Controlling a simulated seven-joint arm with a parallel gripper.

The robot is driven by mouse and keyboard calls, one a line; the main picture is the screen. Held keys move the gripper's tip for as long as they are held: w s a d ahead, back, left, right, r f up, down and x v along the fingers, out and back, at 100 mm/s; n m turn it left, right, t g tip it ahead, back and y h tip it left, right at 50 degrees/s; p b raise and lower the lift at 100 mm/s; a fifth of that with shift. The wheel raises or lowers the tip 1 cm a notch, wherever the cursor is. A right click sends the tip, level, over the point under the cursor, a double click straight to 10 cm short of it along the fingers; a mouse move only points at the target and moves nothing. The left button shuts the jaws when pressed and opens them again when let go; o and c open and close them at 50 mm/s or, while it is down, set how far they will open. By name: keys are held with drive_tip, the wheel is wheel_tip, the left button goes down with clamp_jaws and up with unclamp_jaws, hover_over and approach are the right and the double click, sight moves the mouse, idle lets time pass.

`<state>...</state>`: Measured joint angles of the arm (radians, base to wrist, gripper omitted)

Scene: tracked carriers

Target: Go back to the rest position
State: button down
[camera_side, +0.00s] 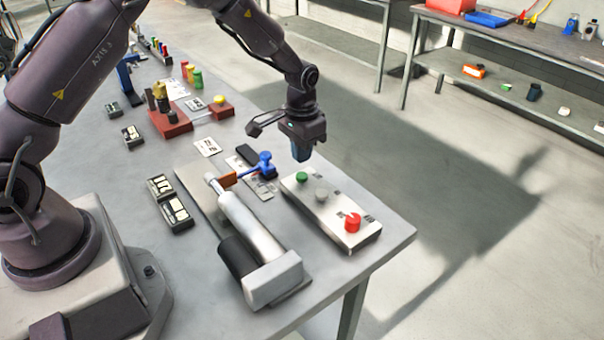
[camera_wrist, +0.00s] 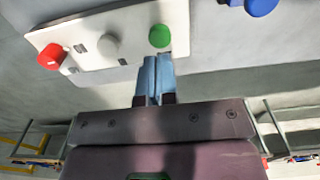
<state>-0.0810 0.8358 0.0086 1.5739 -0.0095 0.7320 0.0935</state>
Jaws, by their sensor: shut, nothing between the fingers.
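My gripper (camera_side: 301,153) hangs above the table, pointing down, with its blue fingers closed together and empty. It is over the far end of a white control box (camera_side: 325,215), near the green button (camera_side: 302,177). The box also carries a grey knob (camera_side: 321,194) and a red knob (camera_side: 352,222). In the wrist view the closed fingers (camera_wrist: 154,62) appear just below the green button (camera_wrist: 160,36); whether they touch it cannot be told there, but the side view shows a small gap.
A silver cylinder (camera_side: 248,225) on a plate lies left of the box, with a blue-handled valve (camera_side: 264,163) behind. The table's right edge is close to the box.

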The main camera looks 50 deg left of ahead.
drive_tip(key=s+d+r+t, duration=0.2)
drive_tip(key=s+r, duration=1)
drive_tip(key=s, duration=0.1)
drive_tip(key=s+d+r+t, duration=0.2)
drive_tip(key=s+r+t, duration=0.1)
drive_tip(key=s+r, duration=1)
drive_tip(key=shift+s+r+t, duration=0.2)
drive_tip(key=shift+r+t, duration=0.1)
